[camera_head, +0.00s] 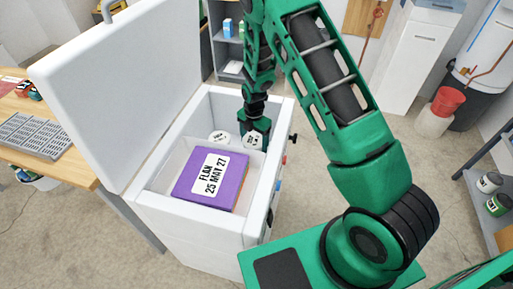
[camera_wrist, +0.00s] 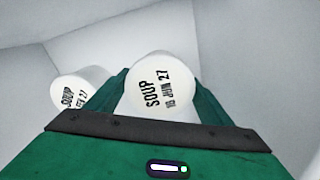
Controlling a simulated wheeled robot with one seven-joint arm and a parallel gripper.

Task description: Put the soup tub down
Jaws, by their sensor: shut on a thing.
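My gripper (camera_wrist: 158,100) is shut on a white soup tub (camera_wrist: 150,92), whose lid reads "SOUP 10 JUN 27" in the wrist view. In the head view this tub (camera_head: 252,140) is at the fingers, inside the open white chest freezer (camera_head: 177,236). A second white soup tub (camera_wrist: 84,90) stands to its left; it also shows in the head view (camera_head: 219,138). Its label is partly hidden by my gripper in the wrist view. Whether the held tub touches the freezer floor cannot be told.
A purple box (camera_head: 210,182) labelled "FLAN 25 MAY 27" lies in the near part of the freezer. The raised lid (camera_head: 120,80) stands at the left. The freezer walls surround my gripper closely. A wooden table (camera_head: 60,140) is at the left.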

